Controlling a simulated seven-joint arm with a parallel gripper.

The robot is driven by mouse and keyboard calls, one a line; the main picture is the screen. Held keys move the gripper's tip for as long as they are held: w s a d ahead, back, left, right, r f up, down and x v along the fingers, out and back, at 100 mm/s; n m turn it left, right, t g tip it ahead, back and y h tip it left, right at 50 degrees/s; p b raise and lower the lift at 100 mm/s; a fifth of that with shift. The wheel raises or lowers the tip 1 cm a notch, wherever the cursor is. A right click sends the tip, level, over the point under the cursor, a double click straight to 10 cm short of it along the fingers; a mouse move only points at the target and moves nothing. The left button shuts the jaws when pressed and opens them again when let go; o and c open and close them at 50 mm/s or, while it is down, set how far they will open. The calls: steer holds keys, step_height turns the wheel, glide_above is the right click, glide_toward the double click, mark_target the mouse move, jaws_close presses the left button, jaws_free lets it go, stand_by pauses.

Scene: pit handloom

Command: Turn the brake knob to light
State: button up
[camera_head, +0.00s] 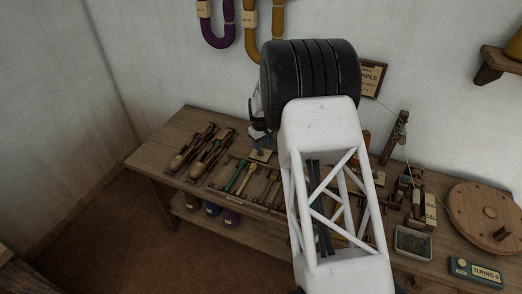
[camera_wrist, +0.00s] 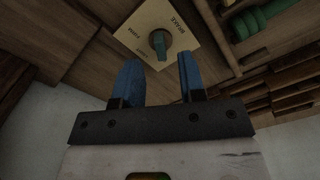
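The brake knob (camera_wrist: 159,43) is a small teal-green knob on a cream plate (camera_wrist: 182,49) marked BRAKE, with a second word that looks like FIRM at the plate's left. My gripper (camera_wrist: 157,72) has two blue fingers standing apart, with empty space between them. In the wrist view the knob shows just beyond the fingertips, roughly centred between them; I cannot tell whether either finger touches it. In the head view the plate (camera_head: 261,155) sits at the back of the bench, just below my fingers, and the knob is hard to make out there.
Wooden shuttles (camera_head: 196,149) lie left of the plate on the bench (camera_head: 152,150). Green and tan-handled tools (camera_head: 242,178) lie in front of it. At the right are a metal tray (camera_head: 412,243), a round wooden disc (camera_head: 487,216) and a TURNS counter (camera_head: 475,271).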

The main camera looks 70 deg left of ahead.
mark_target(260, 152)
steer(key=shift+f, duration=2.05)
steer(key=shift+c, duration=0.4)
jaws_close()
